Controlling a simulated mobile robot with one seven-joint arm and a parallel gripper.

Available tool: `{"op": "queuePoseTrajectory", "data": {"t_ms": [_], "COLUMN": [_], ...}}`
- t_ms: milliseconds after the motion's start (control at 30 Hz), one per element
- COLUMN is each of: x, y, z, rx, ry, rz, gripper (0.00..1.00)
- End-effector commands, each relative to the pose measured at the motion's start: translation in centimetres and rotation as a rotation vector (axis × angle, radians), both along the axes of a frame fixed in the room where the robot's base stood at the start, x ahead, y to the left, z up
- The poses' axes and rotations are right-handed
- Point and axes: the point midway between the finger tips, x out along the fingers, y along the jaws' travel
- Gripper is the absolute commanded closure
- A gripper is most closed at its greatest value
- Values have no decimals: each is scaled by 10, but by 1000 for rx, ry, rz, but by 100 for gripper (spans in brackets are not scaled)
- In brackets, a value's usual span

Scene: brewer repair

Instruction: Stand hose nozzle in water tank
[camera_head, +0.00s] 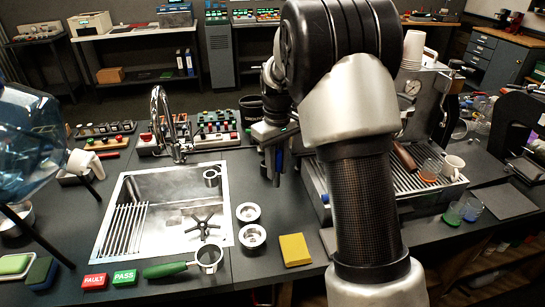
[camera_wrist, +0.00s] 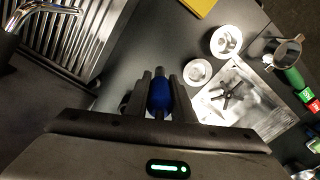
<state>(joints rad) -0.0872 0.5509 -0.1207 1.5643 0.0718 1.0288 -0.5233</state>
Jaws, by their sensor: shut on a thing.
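My gripper (camera_wrist: 160,85) is shut on a blue piece, apparently the hose nozzle (camera_wrist: 160,97), in the wrist view. The nozzle's blue part also shows in the head view (camera_head: 279,161), hanging below my gripper (camera_head: 273,150) between the sink and the coffee machine. It is held above the dark counter. Its lower end and any hose are hard to make out. I cannot clearly pick out the water tank; my arm covers much of the coffee machine. A large blue water bottle (camera_head: 28,135) with a white tap stands at the far left.
The sink (camera_head: 215,243) is left of my gripper. The coffee machine's drip tray (camera_head: 405,190), holding cups, is at the right. A black container (camera_head: 250,108) stands behind my gripper. Steel cups (camera_head: 252,237), a portafilter (camera_head: 208,257) and a yellow cloth (camera_head: 294,249) lie in front.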

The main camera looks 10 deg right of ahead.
Motion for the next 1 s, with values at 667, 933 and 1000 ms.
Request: {"op": "queuePoseTrajectory", "data": {"t_ms": [667, 933, 1000], "x": [-28, -28, -28], "y": [0, 0, 0], "z": [28, 44, 48], "rx": [0, 1, 0], "ry": [0, 0, 0], "rz": [1, 0, 0], "gripper": [100, 100, 100]}}
